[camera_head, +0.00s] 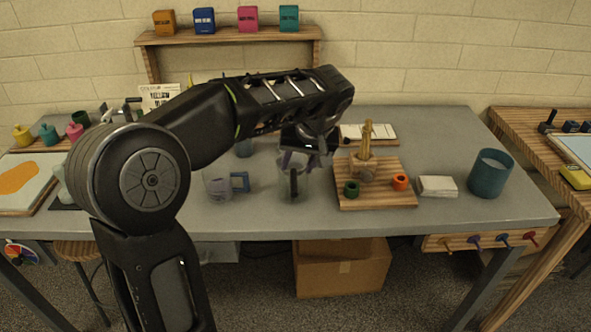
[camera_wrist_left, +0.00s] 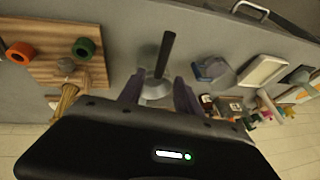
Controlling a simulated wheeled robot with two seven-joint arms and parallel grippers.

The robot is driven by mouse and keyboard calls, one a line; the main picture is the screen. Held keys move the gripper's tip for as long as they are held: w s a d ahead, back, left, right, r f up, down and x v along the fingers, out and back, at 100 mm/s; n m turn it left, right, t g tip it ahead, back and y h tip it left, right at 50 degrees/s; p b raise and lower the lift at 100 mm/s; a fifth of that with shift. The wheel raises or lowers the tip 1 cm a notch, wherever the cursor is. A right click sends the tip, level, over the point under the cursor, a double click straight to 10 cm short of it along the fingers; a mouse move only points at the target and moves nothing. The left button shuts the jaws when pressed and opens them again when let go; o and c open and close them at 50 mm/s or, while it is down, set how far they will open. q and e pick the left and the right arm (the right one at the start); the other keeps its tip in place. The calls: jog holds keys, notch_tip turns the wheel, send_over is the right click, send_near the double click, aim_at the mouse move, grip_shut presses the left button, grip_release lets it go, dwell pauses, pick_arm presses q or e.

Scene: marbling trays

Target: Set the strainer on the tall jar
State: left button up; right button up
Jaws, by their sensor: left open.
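A clear jar (camera_head: 307,187) stands near the table's front edge, left of the wooden tray. The strainer's black handle (camera_head: 293,184) shows at the jar, pointing towards the front edge. In the left wrist view the strainer's handle (camera_wrist_left: 165,55) runs up from a pale round part between the fingers. My left gripper (camera_head: 300,159) is open, just above the jar's mouth, with one finger on either side; the wrist view also shows it (camera_wrist_left: 158,84). The strainer's bowl seems to be at the jar's mouth, but I cannot tell exactly how it rests.
A white block (camera_head: 437,186) and a teal cup (camera_head: 490,174) stand farther right.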

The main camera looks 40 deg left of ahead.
pick_arm(q)
jog(key=v, duration=0.3)
jog(key=shift+s+d+r, duration=0.1)
jog(key=shift+d+r, duration=0.1)
jog(key=shift+r, duration=0.15)
